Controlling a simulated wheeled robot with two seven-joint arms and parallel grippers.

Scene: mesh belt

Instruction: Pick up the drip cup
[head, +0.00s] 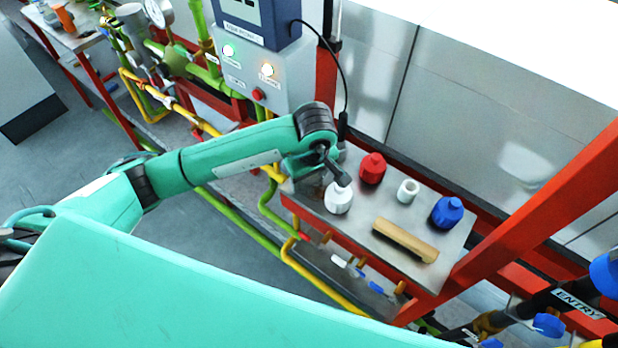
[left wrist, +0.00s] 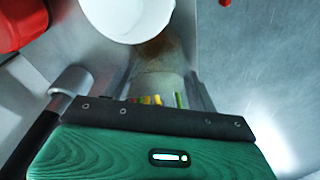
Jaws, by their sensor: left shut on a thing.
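A white, rounded cup, which I take to be the drip cup (head: 338,200), is at the left end of the metal shelf. My left gripper (head: 341,180) reaches down onto it from above and is shut on it. I cannot tell whether the cup still touches the shelf. In the left wrist view the white cup (left wrist: 125,14) shows at the top edge, partly cut off. My right gripper is not in view.
On the metal shelf (head: 350,225) stand a red container (head: 372,168), a small white open-topped piece (head: 408,190) and a blue container (head: 447,211). A wooden-backed brush (head: 405,240) lies in front. A grey control box (head: 262,78) stands behind left; a red beam (head: 540,200) crosses at right.

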